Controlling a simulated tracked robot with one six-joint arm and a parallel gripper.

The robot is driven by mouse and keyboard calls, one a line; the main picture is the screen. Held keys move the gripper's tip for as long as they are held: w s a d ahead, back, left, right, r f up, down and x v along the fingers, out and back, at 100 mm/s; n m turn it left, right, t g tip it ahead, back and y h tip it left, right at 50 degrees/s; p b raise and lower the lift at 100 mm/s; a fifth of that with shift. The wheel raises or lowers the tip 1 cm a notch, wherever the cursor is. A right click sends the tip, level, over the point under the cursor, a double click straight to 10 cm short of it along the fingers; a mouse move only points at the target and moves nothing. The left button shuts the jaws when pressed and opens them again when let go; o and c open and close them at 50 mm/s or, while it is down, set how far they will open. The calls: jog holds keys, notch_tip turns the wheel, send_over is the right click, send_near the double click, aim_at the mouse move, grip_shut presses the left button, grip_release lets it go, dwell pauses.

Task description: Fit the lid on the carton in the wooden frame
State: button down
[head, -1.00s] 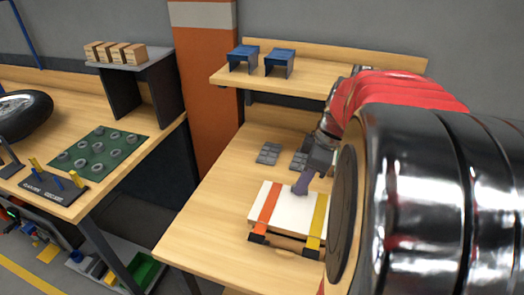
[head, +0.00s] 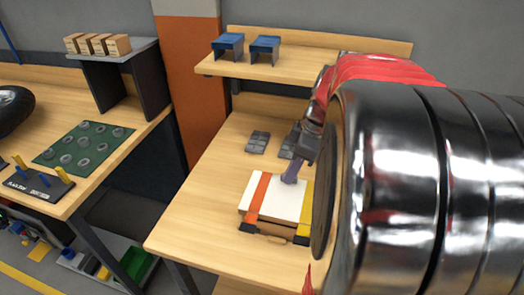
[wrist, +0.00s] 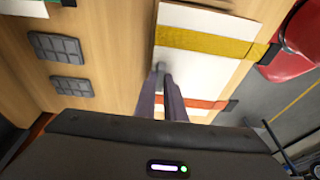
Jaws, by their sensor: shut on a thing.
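The white flat lid (head: 277,200) has an orange strap (head: 258,197) and a yellow strap (head: 305,207) across it, with black pieces at their ends. It also shows in the wrist view (wrist: 205,72). My gripper (head: 291,175) is shut at the lid's far edge, between the straps. In the wrist view, its fingertips (wrist: 161,76) meet a small grey piece at that edge. A wood-coloured strip (head: 276,230) shows under the lid's near side. The carton and most of the wooden frame are hidden, so I cannot tell how the lid sits on them.
Grey pads (head: 257,142) lie on the bench (head: 205,205) beyond the lid. A shelf (head: 280,68) with blue holders (head: 228,45) stands behind. My arm hides the bench's right side. The bench left of the lid is clear.

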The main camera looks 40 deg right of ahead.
jog(key=shift+f, duration=0.25)
jog(key=shift+f, duration=1.1)
jog(key=shift+f, duration=0.5)
dwell(1.6)
jog(key=c, duration=1.8)
grip_release()
jog(key=shift+o, duration=0.2)
jog(key=shift+r, duration=0.1)
jog(key=v, duration=1.3)
jog(key=shift+r, duration=0.3)
